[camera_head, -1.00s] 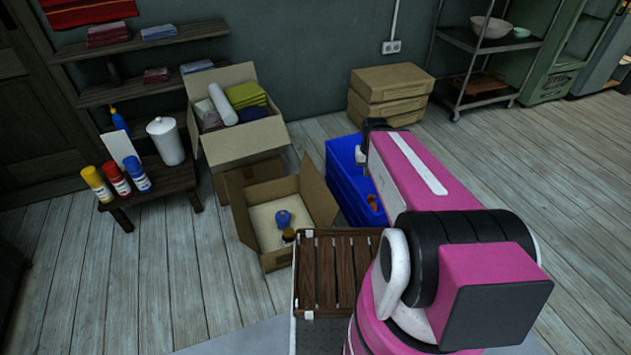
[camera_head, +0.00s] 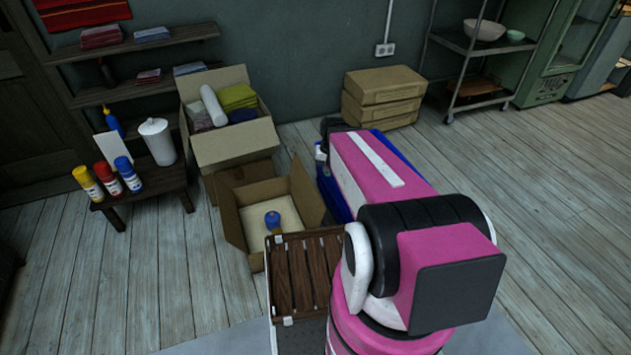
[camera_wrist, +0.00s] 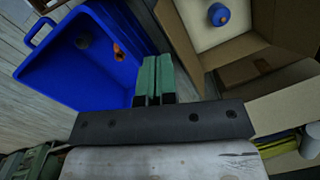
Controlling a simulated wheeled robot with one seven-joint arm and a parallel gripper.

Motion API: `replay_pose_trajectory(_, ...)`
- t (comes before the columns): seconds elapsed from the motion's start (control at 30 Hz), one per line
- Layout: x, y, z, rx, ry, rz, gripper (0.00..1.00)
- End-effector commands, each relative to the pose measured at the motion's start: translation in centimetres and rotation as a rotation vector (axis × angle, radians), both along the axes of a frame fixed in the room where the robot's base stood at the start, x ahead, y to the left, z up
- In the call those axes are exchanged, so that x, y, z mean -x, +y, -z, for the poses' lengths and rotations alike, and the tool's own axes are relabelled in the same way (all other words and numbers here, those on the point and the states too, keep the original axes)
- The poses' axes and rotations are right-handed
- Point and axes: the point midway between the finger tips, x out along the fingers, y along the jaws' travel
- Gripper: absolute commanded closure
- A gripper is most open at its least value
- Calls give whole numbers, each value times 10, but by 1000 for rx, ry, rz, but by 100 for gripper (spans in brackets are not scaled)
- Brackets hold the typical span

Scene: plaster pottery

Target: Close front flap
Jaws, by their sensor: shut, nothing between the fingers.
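The open cardboard box (camera_head: 247,250) stands on the floor with its flaps raised and a blue-capped item (camera_head: 272,221) inside. Its right flap (camera_head: 306,190) stands up beside the blue crate. The near side of the box is partly covered by a slatted wooden rack, so I cannot tell how the front flap lies. In the wrist view, my gripper (camera_wrist: 154,80) has its green fingers together, empty, between the blue crate and a raised box flap (camera_wrist: 178,38). I cannot tell if they touch it. In the head view my arm hides the gripper.
The blue crate (camera_wrist: 55,75) is close beside the fingers, with small items in it. The slatted wooden rack (camera_head: 305,275) is in front of the box. A fuller carton (camera_head: 235,148) stands behind it. A low table (camera_head: 150,182) with bottles is left. Floor at right is clear.

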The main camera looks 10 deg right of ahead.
Motion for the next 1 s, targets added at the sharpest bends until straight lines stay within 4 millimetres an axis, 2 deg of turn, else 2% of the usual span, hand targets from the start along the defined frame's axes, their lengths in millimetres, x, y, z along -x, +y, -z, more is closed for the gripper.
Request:
replay_pose_trajectory(0.37,-65,-11,57,-199,187,349,100)
replay_pose_trajectory(0.53,-116,-28,102,-357,367,618,100)
replay_pose_trajectory(0.7,-169,-57,148,-532,601,894,100)
replay_pose_trajectory(0.83,-191,-75,168,-621,735,1019,100)
replay_pose_trajectory(1.0,-200,-84,177,-669,814,1085,100)
